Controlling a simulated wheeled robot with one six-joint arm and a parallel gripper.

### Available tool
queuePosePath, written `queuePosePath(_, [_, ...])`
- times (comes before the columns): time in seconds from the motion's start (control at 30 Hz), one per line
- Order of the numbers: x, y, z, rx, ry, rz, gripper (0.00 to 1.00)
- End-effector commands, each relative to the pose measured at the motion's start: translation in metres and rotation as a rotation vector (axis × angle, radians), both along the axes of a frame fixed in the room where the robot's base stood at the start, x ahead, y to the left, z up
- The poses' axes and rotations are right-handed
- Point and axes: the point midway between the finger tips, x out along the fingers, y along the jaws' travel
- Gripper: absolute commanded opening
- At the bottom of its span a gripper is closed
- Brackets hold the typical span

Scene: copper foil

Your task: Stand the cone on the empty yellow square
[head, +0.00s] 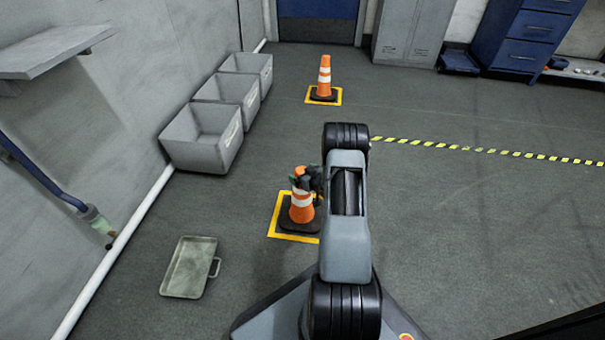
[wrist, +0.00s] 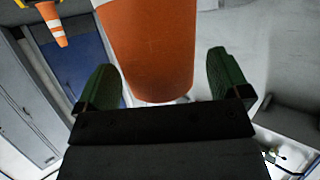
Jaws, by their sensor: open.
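The near cone (head: 301,209), orange with white bands and a dark base, stands upright on the near yellow square (head: 283,229). My gripper (head: 307,180) is at the top of this cone. In the wrist view the cone (wrist: 150,50) lies between the two green fingers of my gripper (wrist: 167,85), with a gap visible on each side, so the gripper is open around it. A second cone (head: 324,77) stands upright on the far yellow square (head: 337,96); it also shows at the upper left of the wrist view (wrist: 54,25). I see no empty yellow square; my arm hides part of the floor.
Three grey bins (head: 203,139) line the left wall. A shallow metal tray (head: 190,266) lies on the floor at front left. A yellow-black striped line (head: 470,149) crosses the floor at right. Grey and blue cabinets (head: 520,40) stand at the back. Floor between the squares is clear.

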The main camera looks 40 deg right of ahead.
Motion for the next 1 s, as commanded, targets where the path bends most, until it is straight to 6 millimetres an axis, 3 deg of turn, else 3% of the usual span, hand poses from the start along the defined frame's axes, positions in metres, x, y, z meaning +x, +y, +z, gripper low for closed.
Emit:
queuePosePath(0.4, [-0.072,-0.002,0.035,0.002,0.0,-0.004,0.94])
queuePosePath(0.63, [-0.096,-0.003,0.043,-0.001,0.0,-0.002,0.94])
queuePosePath(0.83, [-0.086,-0.001,0.069,-0.061,0.071,-0.009,0.94])
queuePosePath(1.0, [-0.059,0.019,0.135,-0.18,0.249,-0.06,0.94])
